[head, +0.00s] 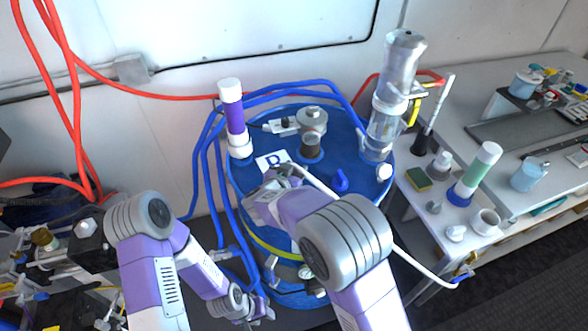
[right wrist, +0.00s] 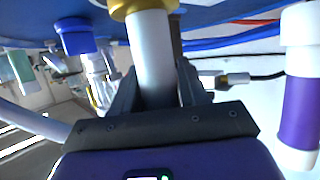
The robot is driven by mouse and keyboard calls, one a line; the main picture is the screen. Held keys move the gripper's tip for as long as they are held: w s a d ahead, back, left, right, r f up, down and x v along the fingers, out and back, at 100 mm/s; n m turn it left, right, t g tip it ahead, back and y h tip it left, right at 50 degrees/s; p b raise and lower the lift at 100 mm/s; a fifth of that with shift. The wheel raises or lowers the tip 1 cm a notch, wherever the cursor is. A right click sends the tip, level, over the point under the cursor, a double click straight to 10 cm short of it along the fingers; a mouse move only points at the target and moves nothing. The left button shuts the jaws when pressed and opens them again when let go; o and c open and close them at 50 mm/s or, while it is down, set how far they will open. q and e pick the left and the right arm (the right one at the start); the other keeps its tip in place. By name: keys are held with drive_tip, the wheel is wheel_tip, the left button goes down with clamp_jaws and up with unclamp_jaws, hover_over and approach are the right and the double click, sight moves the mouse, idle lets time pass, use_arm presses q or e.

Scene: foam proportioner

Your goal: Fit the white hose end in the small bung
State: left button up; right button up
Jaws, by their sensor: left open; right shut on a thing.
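My right gripper (head: 278,178) is over the front part of the blue drum lid (head: 350,155). In the right wrist view, my right gripper (right wrist: 155,90) is shut on a pale cylinder, the white hose end (right wrist: 151,55). A gold ring (right wrist: 143,6) sits at its far end, close to the lid; I cannot tell whether it belongs to the hose end or the small bung. The white hose (head: 412,262) runs from the gripper down to the right. The small bung is not clearly made out. My left gripper (head: 252,312) is open and empty, low beside the drum.
A purple tube (head: 235,116), a dark fitting (head: 311,147), a blue cap (head: 341,181) and a clear cylinder (head: 383,130) crowd the lid. Blue hoses (head: 205,160) loop at its left. A side table (head: 425,198) at right holds a sponge, a green tube and cups.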

drive_tip(key=shift+s+p, duration=0.1)
drive_tip(key=shift+p, duration=0.6)
idle(0.6)
drive_tip(key=shift+f+b, duration=0.3)
drive_tip(key=shift+f, duration=0.25)
idle(0.3)
drive_tip(key=o, duration=1)
drive_tip(key=shift+p+v, duration=0.55)
drive_tip(key=shift+v, duration=0.35)
drive_tip(key=p+v, duration=0.5)
drive_tip(key=v, duration=0.4)
drive_tip(key=shift+s+a, duration=0.1)
drive_tip(key=shift+s, duration=0.05)
